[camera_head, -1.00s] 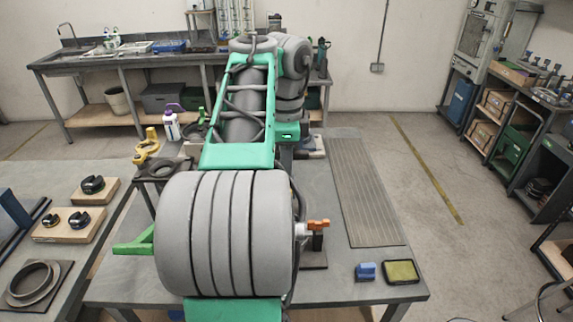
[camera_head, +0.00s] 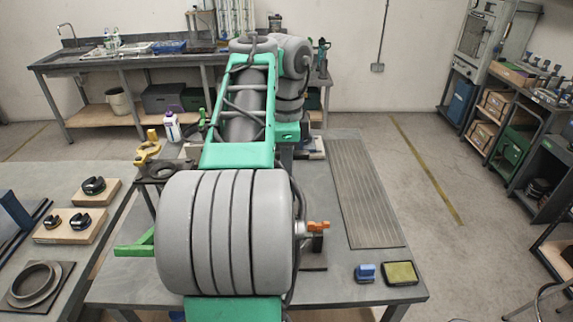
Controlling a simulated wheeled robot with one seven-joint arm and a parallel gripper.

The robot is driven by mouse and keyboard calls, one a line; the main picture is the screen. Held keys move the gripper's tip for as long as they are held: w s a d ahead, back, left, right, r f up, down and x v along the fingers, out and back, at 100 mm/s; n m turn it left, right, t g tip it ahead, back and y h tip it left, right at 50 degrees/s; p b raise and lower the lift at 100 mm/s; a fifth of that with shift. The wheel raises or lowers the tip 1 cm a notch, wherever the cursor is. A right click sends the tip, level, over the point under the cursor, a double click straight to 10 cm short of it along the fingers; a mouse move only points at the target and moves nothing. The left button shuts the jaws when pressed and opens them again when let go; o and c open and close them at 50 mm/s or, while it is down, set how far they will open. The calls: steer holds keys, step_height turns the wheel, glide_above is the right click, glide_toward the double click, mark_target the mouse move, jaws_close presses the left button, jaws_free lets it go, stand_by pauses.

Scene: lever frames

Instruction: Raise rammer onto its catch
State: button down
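I cannot make out a rammer or its catch; my grey and green arm fills the middle of the view and hides much of the bench. An orange handle (camera_head: 318,226) shows just right of my arm, on a dark upright with a dark base plate on the bench. I cannot tell whether it belongs to the rammer. My gripper is not visible, so its place relative to the rammer and what it holds cannot be seen.
The grey bench (camera_head: 345,285) carries a ribbed mat (camera_head: 362,190), a blue block (camera_head: 365,272) and a yellow-green pad (camera_head: 400,272) at right. A side table (camera_head: 75,255) holds wooden blocks and rings.

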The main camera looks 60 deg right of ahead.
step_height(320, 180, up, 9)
steer(key=p, duration=0.7)
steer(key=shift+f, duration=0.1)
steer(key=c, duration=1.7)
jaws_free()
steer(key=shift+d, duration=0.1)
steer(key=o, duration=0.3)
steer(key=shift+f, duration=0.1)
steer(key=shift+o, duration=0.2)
